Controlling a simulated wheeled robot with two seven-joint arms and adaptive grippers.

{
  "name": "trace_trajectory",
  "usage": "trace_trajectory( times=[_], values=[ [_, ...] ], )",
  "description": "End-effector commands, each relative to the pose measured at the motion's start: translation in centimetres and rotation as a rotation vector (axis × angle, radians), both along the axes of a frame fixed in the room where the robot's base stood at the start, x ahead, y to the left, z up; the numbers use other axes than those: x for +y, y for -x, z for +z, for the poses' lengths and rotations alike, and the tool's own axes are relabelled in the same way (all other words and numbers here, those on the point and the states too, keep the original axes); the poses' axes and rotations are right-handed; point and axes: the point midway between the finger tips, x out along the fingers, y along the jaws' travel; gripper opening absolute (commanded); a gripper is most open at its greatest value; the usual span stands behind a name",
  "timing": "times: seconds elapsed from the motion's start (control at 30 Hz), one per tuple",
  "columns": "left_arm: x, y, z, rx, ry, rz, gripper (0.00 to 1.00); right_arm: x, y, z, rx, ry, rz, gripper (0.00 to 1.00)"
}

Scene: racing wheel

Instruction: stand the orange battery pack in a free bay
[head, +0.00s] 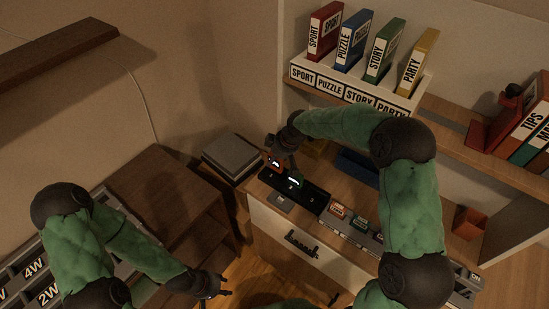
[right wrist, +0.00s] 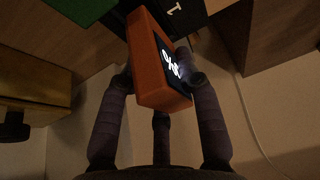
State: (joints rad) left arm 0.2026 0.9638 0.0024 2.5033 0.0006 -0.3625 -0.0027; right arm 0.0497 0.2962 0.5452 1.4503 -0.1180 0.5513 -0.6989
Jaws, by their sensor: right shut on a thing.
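The orange battery pack (head: 275,163) is held in my right gripper (head: 279,156), over the left end of the black dock (head: 315,199). In the right wrist view the orange pack (right wrist: 149,62) sits tilted between the fingers, its dark face with a white mark showing. Part of the dock marked "1" (right wrist: 173,10) shows just beyond it. The pack's lower end against the dock is not clear. My left gripper (head: 222,284) is empty, fingers apart, low and away from the dock.
A grey tray (head: 350,233) with small coloured labelled items lies right of the dock on the wooden cabinet. A shelf above carries a white rack of SPORT, PUZZLE, STORY and PARTY boxes (head: 345,92). A grey stacked box (head: 232,152) stands to the left.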

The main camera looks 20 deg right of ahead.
Motion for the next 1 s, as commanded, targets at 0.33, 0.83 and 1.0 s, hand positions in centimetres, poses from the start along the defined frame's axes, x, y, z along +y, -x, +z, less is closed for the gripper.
trace_trajectory(
  times=[0.33, 0.83, 1.0],
  values=[
    [0.0, 0.0, -0.4, 0.000, 0.000, 0.000, 0.40, 0.0, 0.0, -0.7, 0.000, 0.000, 0.000, 0.00],
    [0.0, 0.0, -1.1, 0.000, 0.000, 0.000, 0.40, 0.0, 0.0, -1.7, -0.001, -0.001, 0.000, 0.00],
    [0.0, 0.0, -1.3, 0.000, 0.000, 0.000, 0.40, 0.0, 0.0, -2.0, -0.001, 0.000, 0.000, 0.37]
  ],
)
